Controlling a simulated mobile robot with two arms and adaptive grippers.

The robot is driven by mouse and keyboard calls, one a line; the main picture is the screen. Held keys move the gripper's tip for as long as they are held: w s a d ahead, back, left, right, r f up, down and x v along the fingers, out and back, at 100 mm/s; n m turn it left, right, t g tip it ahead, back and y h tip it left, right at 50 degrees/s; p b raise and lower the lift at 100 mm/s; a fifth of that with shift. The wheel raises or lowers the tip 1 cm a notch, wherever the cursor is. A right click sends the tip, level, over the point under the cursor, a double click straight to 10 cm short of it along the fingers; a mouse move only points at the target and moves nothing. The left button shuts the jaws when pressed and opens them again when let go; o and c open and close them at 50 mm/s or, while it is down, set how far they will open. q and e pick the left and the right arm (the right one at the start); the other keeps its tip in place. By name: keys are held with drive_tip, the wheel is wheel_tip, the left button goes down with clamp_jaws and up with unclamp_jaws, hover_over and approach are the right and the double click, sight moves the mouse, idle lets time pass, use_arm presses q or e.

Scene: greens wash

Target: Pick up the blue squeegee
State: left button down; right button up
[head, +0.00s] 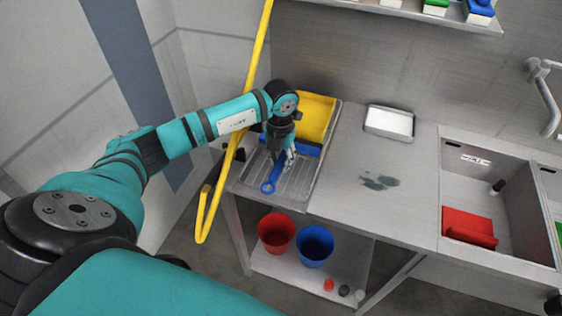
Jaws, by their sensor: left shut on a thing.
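The blue squeegee (269,187) lies over the ribbed metal drainer (297,183) at the left end of the steel counter. Its handle, with a round end, points toward the front edge, and a wide blue part shows behind my gripper. My left gripper (282,160) reaches down from above and is shut on the squeegee's handle. The gripper hides part of the handle. I cannot tell whether the squeegee touches the drainer. My right gripper is not in view.
A yellow board-like item (316,116) stands at the back of the drainer. A yellow pole (233,140) slants beside my left arm. A white tray (389,122) sits on the counter. A red item (469,228) is in the sink. Red (276,233) and blue (314,246) buckets stand below.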

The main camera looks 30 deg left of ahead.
use_arm(q)
wheel_tip(320, 180, up, 2)
drive_tip(key=shift+r+b, duration=0.1)
drive_tip(key=shift+b, duration=0.55)
drive_tip(key=s+d+b, duration=0.1)
drive_tip(key=d, duration=0.3)
drive_tip(key=s+d+r+b, duration=0.1)
drive_tip(key=d+b, duration=0.1)
drive_tip(key=d, duration=0.3)
drive_tip(key=s+d+b, duration=0.1)
drive_tip(key=d, duration=0.4)
drive_tip(key=shift+s+d+r, duration=0.2)
drive_tip(key=shift+s+d, duration=0.05)
drive_tip(key=shift+s+d+r+b, duration=0.15)
drive_tip(key=shift+d+b, duration=0.2)
drive_tip(key=shift+d, duration=0.2)
drive_tip(key=c, duration=1.6)
unclamp_jaws()
clamp_jaws()
